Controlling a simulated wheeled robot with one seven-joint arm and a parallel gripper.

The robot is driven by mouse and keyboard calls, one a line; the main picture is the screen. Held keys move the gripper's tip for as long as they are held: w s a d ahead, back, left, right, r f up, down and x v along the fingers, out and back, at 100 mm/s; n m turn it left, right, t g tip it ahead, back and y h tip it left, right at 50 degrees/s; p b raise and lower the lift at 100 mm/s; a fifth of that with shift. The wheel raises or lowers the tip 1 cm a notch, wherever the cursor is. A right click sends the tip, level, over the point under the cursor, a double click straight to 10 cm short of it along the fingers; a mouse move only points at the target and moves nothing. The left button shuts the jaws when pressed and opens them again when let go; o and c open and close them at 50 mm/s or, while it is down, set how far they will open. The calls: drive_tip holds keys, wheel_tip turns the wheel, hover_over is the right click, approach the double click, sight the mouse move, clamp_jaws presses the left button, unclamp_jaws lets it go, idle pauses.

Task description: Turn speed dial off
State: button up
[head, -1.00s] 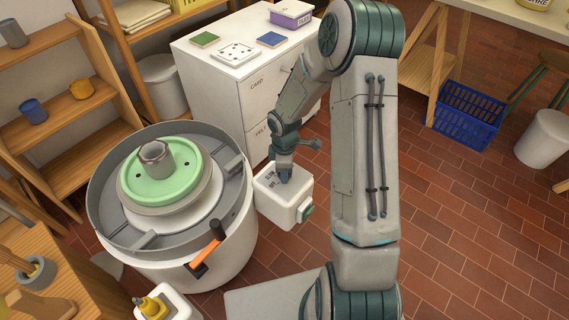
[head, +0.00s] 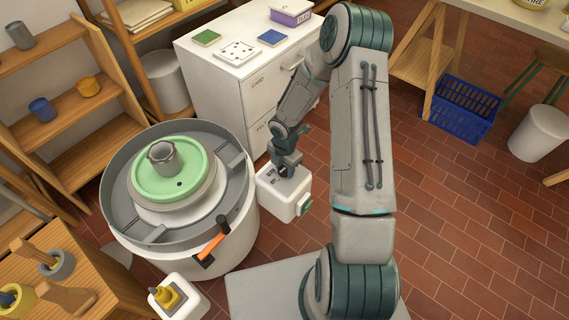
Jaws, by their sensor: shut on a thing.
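The pottery wheel (head: 120,188) stands at the left, with a round grey basin and a pale green bat (head: 190,184) carrying a grey clay pot (head: 163,158). My gripper (head: 285,173) points down onto the top of this box, shut on the small speed dial there. The fingers and wrist hide most of the dial, so its pointer setting cannot be read.
An orange-handled lever (head: 214,243) sits on the wheel's front. A white cabinet (head: 215,85) stands close behind the box. Brick floor (head: 450,220) is free at the right.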

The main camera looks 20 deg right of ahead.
sight(284, 168)
drive_tip(key=shift+n, duration=0.6)
drive_tip(key=o, duration=1)
drive_tip(key=shift+r+p, duration=0.1)
drive_tip(key=shift+p, duration=0.2)
wheel_tip(284, 168, up, 14)
drive_tip(key=p, duration=0.3)
drive_tip(key=shift+f, duration=0.2)
